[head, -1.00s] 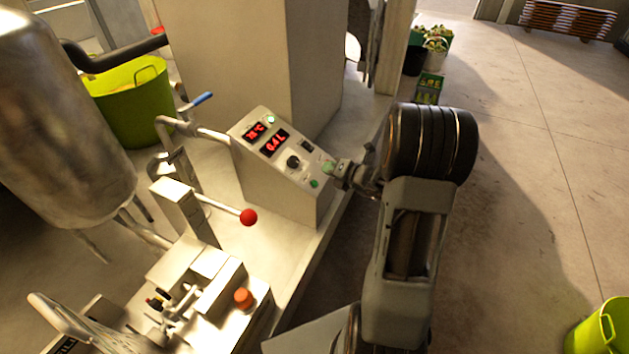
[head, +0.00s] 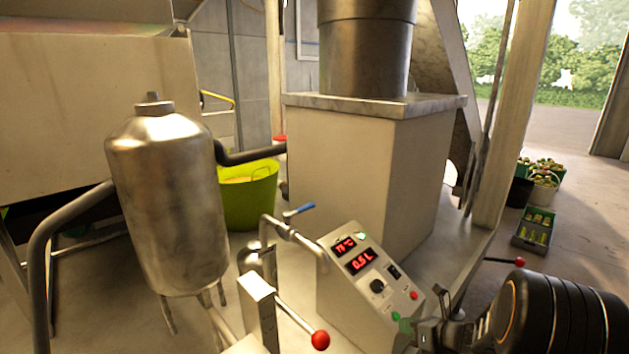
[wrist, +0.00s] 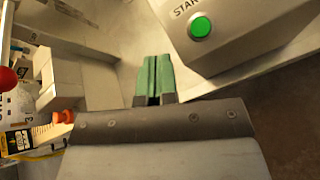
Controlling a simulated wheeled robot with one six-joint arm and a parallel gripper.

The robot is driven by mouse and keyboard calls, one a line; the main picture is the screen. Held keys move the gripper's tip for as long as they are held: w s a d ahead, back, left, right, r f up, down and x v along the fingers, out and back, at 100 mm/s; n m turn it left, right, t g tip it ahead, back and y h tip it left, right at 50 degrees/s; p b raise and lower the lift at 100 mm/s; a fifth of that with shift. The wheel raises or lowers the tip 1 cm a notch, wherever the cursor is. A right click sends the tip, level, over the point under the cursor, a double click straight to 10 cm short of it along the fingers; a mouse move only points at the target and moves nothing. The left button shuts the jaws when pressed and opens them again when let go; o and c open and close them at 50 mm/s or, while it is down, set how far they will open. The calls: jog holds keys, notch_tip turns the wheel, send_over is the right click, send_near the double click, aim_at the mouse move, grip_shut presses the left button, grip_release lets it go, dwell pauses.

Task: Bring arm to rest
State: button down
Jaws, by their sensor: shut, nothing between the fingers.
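My gripper (head: 406,326) is at the lower right of the head view, just beside the lower corner of the control panel (head: 345,300). Its two green fingertips (wrist: 153,80) are together and empty in the wrist view. The round green START button (wrist: 200,27) shows up and to the right of the fingers there, apart from them. In the head view the panel also has a red button (head: 414,295) and lit red displays (head: 360,261), the lower reading 0.5 L. My arm comes in from the lower right.
A steel tank (head: 165,200) stands at the left. A lever with a red ball (head: 320,340) stands left of the panel; another red ball (head: 519,262) is to the right. A green tub (head: 250,195) stands behind. Floor at the right is open, with crates (head: 537,228) farther off.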

jog(key=s+a+r+n+g+h, duration=0.1)
jog(key=s+a+r+n+g, duration=0.2)
jog(key=s+n, duration=0.5)
jog(key=s+a+n+g+h, duration=0.1)
jog(key=s+a+n+g, duration=0.3)
jog(key=n, duration=0.9)
jog(key=s+a+r+n+t+h, duration=0.1)
jog(key=s+r+n+h, duration=0.4)
jog(key=r+n, duration=0.4)
jog(key=shift+s+a+r+n+t+h, duration=0.2)
jog(key=shift+a+n+t+h, duration=0.15)
jog(key=shift+n, duration=1.15)
